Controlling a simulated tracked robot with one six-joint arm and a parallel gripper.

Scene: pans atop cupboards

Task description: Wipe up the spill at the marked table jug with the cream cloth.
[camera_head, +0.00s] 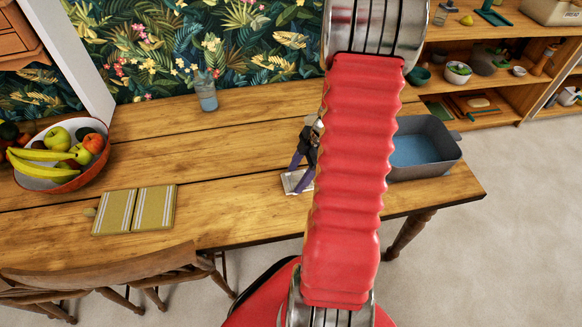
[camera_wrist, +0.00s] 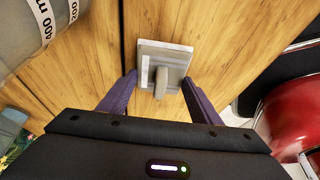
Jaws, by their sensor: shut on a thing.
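My gripper (camera_wrist: 160,86) is shut on a pale square pad with a raised grip (camera_wrist: 150,48), which I take to be the cream cloth. Its fingers reach its two sides. In the head view my gripper (camera_head: 303,158) is low over the wooden table, partly behind my red arm, and the cloth (camera_head: 292,183) shows at its tips, at or just above the tabletop. A grey jug with printed volume marks (camera_wrist: 38,32) stands close by at the upper left of the wrist view. I cannot find it in the head view, where my arm may hide it. No spill can be made out.
A glass vessel with bluish liquid (camera_head: 206,97) stands near the table's back edge. A fruit bowl (camera_head: 62,183) and striped yellow mats (camera_head: 134,210) lie left. A grey basin with blue inside (camera_head: 448,163) is right of my arm. Wooden chairs (camera_head: 110,275) stand in front.

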